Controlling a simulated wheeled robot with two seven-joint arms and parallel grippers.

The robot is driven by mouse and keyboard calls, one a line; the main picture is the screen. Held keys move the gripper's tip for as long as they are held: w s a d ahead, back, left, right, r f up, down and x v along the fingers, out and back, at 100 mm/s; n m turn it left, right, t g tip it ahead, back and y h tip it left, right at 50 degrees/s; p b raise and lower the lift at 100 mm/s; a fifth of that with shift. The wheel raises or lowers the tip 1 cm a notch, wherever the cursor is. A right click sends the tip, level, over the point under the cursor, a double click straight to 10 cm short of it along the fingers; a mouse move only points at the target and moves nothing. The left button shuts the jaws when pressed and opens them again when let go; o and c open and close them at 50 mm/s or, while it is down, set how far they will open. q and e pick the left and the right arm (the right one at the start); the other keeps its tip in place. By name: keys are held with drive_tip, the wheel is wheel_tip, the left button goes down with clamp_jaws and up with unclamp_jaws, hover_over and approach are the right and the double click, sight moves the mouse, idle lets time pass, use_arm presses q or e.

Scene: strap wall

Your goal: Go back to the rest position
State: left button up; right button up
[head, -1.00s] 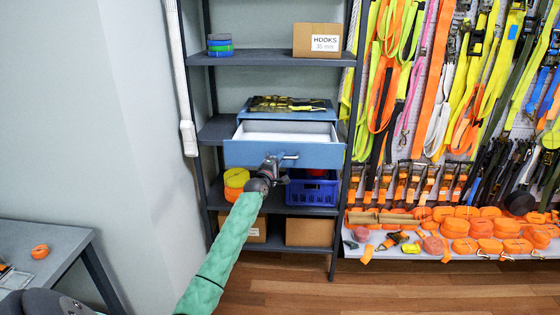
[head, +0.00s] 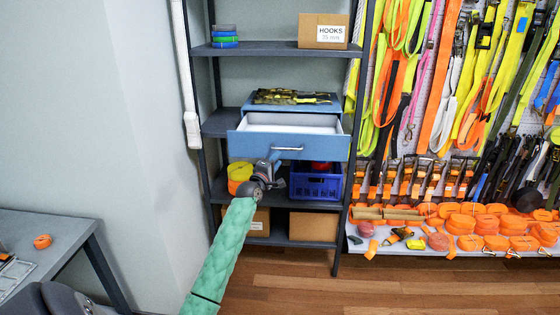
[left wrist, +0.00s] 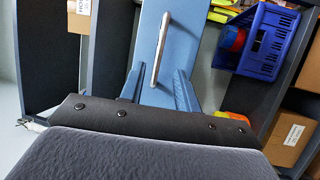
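My left gripper (head: 275,160) is in front of the shelf, just below the drawer handle (head: 287,149). In the left wrist view its two blue fingers (left wrist: 158,82) are spread apart with nothing between them. The metal handle (left wrist: 160,48) shows beyond the fingertips there, apart from them. The blue drawer (head: 312,146) is pulled out of its cabinet (head: 300,109), and its pale inside shows empty from the head. My right gripper is not in view.
A blue crate (head: 316,184) and yellow and orange rolls (head: 238,175) stand on the shelf below the drawer. A HOOKS box (head: 322,31) is higher up. A grey table (head: 55,228) is at left; the floor (head: 420,285) ahead is clear.

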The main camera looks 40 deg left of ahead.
use_arm(q)
drive_tip(key=shift+s+f, duration=0.1)
drive_tip(key=shift+s, duration=0.35)
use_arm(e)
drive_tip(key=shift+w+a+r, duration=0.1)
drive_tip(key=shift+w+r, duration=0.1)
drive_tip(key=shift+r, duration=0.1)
